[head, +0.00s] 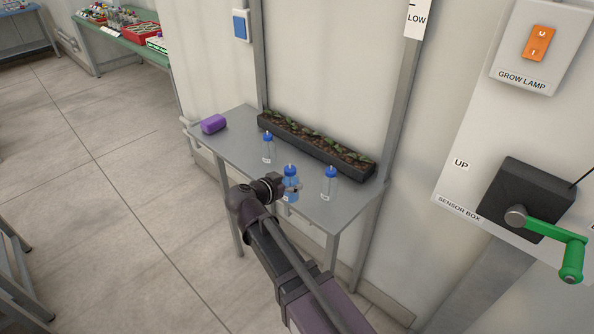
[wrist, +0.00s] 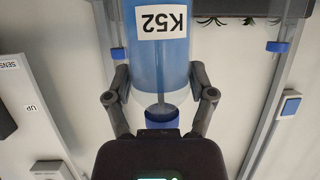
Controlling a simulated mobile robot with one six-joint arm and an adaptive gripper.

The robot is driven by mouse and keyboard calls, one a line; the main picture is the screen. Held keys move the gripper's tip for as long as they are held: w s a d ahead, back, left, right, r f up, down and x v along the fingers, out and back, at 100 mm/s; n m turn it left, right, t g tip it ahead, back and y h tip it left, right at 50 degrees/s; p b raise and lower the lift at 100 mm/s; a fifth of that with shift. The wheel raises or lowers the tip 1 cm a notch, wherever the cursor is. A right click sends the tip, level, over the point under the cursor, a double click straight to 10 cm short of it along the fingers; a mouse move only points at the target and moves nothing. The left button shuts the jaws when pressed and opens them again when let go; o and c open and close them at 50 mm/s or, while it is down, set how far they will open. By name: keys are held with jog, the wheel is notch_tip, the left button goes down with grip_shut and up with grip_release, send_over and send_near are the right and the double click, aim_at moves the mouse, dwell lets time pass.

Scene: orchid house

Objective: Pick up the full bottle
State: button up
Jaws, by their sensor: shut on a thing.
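The full bottle (head: 291,184), filled with blue liquid and blue-capped, is in the middle of the grey table in the head view. My gripper (head: 287,188) is at it. In the wrist view, which looks upside down, the bottle (wrist: 158,65) shows its label K52. My gripper's fingers (wrist: 159,82) are shut on it from both sides near its shoulder. I cannot tell whether its base touches the table. Two clear-looking bottles with blue caps stand apart from it, one at left (head: 267,150) and one at right (head: 330,185).
The grey table (head: 228,148) stands against the wall. A long dark planter (head: 318,150) with small plants lies along its back. A purple roll-shaped object (head: 214,124) lies at its left end. A black box with a green crank (head: 545,235) is on the right.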

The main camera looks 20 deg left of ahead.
jog(key=shift+s+d+r, duration=0.1)
jog(key=shift+s+r, duration=0.05)
jog(key=shift+s, duration=1.45)
